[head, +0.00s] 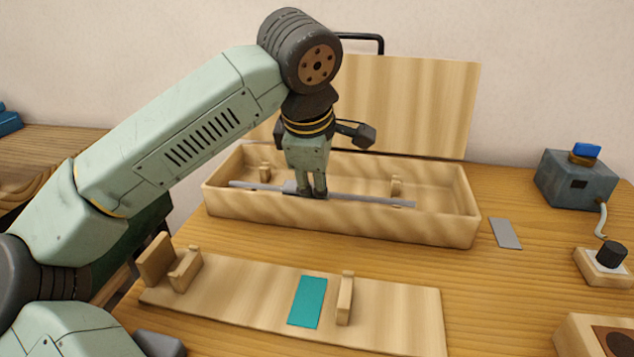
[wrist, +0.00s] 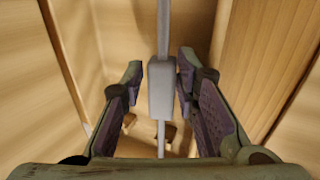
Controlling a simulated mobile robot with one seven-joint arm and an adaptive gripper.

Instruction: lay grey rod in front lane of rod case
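The grey rod (head: 372,200) lies lengthwise inside the open wooden rod case (head: 440,223), close behind its front wall. Whether it touches the case floor or supports is hard to tell. In the wrist view the rod has a thicker grey sleeve (wrist: 162,88) at its middle. My gripper (head: 311,194) points down into the case at this sleeve. In the wrist view its fingers (wrist: 160,92) stand on both sides of the sleeve, with a narrow gap visible on each side, so it is open around it.
The case lid (head: 410,105) stands open behind. A wooden rack board (head: 395,310) with upright supports and a teal patch (head: 308,301) lies in front. A grey plate (head: 505,233), a grey-blue box (head: 575,180) and a black-knobbed block (head: 600,266) are to the right.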

